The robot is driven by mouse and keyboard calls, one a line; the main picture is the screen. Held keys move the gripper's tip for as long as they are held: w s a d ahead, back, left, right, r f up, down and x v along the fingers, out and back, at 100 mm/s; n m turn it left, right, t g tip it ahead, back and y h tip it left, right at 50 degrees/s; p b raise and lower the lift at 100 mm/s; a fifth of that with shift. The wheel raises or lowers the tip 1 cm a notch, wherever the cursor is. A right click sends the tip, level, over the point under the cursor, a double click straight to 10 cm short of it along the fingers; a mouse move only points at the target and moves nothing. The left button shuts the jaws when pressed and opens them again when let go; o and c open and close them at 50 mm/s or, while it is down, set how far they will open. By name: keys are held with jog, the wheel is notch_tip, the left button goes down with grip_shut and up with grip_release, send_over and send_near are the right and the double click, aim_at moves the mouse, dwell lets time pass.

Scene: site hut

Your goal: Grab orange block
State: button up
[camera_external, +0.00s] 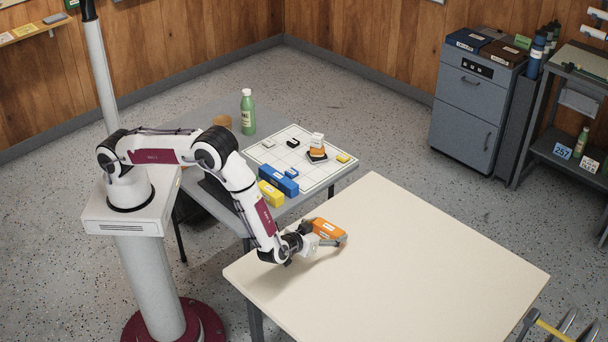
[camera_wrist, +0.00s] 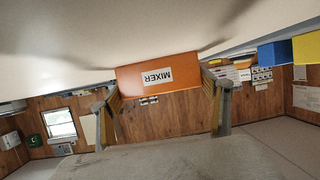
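The orange block (camera_external: 326,230) is near the left edge of the cream table, at the end of my arm. I cannot tell whether the block rests on the table or is slightly raised.
The cream table (camera_external: 400,265) is otherwise clear. A grey table (camera_external: 200,124) behind it holds a blue block (camera_external: 278,180), a yellow block (camera_external: 271,193), a green bottle (camera_external: 247,112) and a white gridded board (camera_external: 270,153) with small blocks. A grey cabinet (camera_external: 470,105) stands at the back right.

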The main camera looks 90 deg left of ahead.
aim_at(328, 228)
jog(key=shift+r, duration=0.2)
jog(key=shift+r, duration=4.8)
